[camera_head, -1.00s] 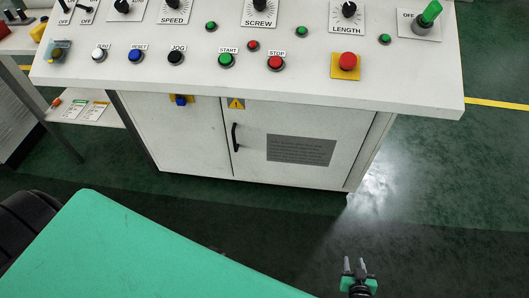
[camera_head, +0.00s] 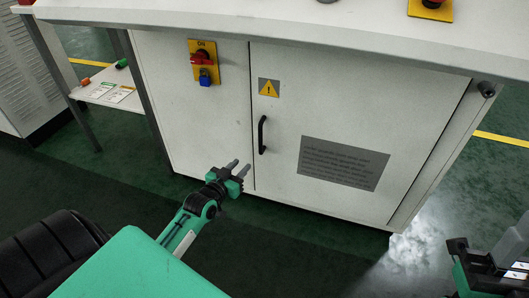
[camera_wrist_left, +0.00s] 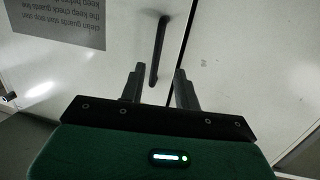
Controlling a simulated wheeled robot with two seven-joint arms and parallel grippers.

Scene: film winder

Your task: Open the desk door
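The desk door (camera_head: 350,115) is a white panel on the desk's front. It sits flush and shut, with a seam along its left side. Its black vertical handle (camera_head: 262,135) is near that seam. My left gripper (camera_head: 238,168) is open and empty, below and left of the handle, with its fingers pointing toward the door. In the left wrist view the handle (camera_wrist_left: 158,50) lies ahead between the lines of the two parted fingers (camera_wrist_left: 158,90), not visibly gripped.
A yellow plate with a red switch (camera_head: 202,58) is on the panel left of the door. The desk top (camera_head: 290,30) overhangs the door. A side table (camera_head: 100,88) with labels stands at left. The green floor before the door is clear.

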